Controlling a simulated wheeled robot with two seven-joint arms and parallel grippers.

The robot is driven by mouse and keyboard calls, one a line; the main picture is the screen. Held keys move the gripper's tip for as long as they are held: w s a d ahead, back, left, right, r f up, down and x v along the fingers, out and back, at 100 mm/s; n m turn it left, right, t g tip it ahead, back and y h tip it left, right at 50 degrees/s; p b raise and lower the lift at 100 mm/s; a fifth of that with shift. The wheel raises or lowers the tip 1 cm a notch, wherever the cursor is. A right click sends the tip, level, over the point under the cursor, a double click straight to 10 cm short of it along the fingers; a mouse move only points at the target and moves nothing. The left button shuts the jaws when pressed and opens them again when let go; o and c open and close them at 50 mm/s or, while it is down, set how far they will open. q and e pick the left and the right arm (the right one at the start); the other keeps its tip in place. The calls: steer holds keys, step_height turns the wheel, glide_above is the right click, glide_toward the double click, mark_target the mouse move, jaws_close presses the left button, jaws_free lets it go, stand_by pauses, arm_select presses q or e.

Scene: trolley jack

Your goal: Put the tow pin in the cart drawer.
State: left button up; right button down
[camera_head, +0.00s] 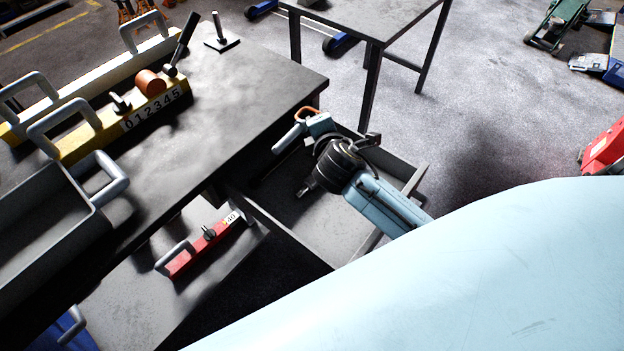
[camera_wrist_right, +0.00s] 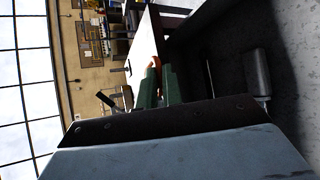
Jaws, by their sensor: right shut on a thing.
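The tow pin appears as an orange, bent loop (camera_head: 308,112) at the tip of my right gripper (camera_head: 318,124). A pale grey rod (camera_head: 288,138) shows just beside the loop and looks like its shaft. In the right wrist view the orange part (camera_wrist_right: 155,63) sits between the green fingers of my right gripper (camera_wrist_right: 157,78), which is shut on it. The cart drawer (camera_head: 408,188) is pulled out from under the cart top. My gripper is above the drawer's side toward the cart. The visible drawer floor looks bare; my arm hides part of it. My left gripper is out of view.
The dark cart top (camera_head: 245,85) carries a yellow numbered block (camera_head: 110,130), a grey tray (camera_head: 45,235) and an upright pin on a base (camera_head: 220,42). A red bar (camera_head: 207,243) lies on the lower shelf.

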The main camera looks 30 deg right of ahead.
steer(key=shift+m+h, duration=0.3)
steer(key=f, duration=0.3)
steer(key=f+b, duration=0.1)
steer(key=f, duration=0.3)
steer(key=d+f+b, duration=0.1)
steer(key=f, duration=0.2)
steer(key=shift+s+f, duration=0.15)
steer(key=shift+f, duration=0.75)
step_height(320, 180, down, 3)
steer(key=shift+b, duration=0.9)
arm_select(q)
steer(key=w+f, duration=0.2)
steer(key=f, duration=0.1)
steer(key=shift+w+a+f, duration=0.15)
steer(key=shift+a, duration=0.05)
arm_select(e)
steer(key=shift+r, duration=0.1)
